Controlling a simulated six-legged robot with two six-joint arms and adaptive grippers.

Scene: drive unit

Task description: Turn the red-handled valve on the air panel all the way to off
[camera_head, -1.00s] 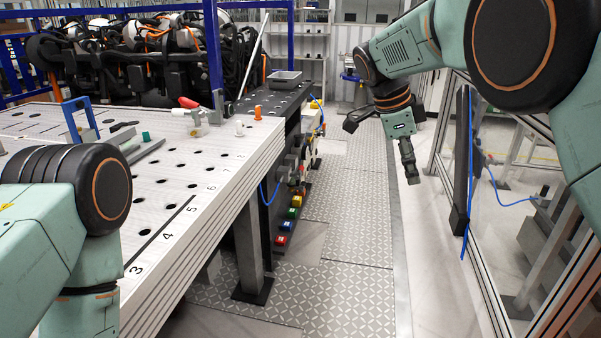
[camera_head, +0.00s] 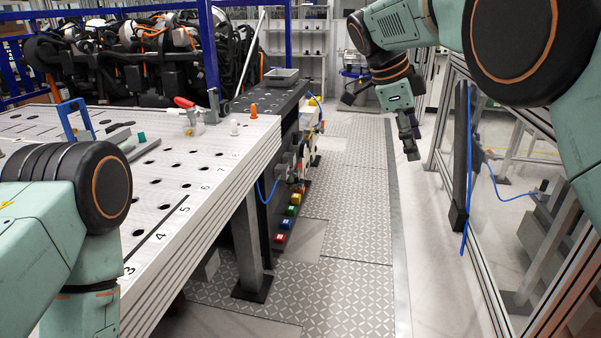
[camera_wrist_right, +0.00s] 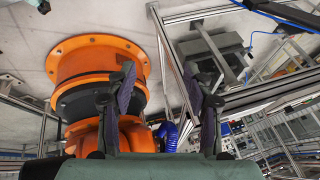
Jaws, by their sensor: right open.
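No red-handled valve can be made out for certain in either view. A dark panel with fittings and a blue hose (camera_head: 262,187) stands at the table's right end, but its details are too small to tell whether it is the air panel. My right gripper (camera_head: 411,152) hangs over the aisle at the right, pointing down and clear of everything. In the right wrist view its two fingers (camera_wrist_right: 158,70) are apart with nothing between them. My left arm is at the lower left; its gripper is out of view.
A perforated white table (camera_head: 200,160) fills the left, with a red-handled clamp (camera_head: 184,103) on top. Coloured blocks (camera_head: 290,211) sit low by its end. A dark post (camera_head: 459,150) and framed glass stand right. An orange robot base (camera_wrist_right: 95,60) shows in the wrist view. The aisle floor is clear.

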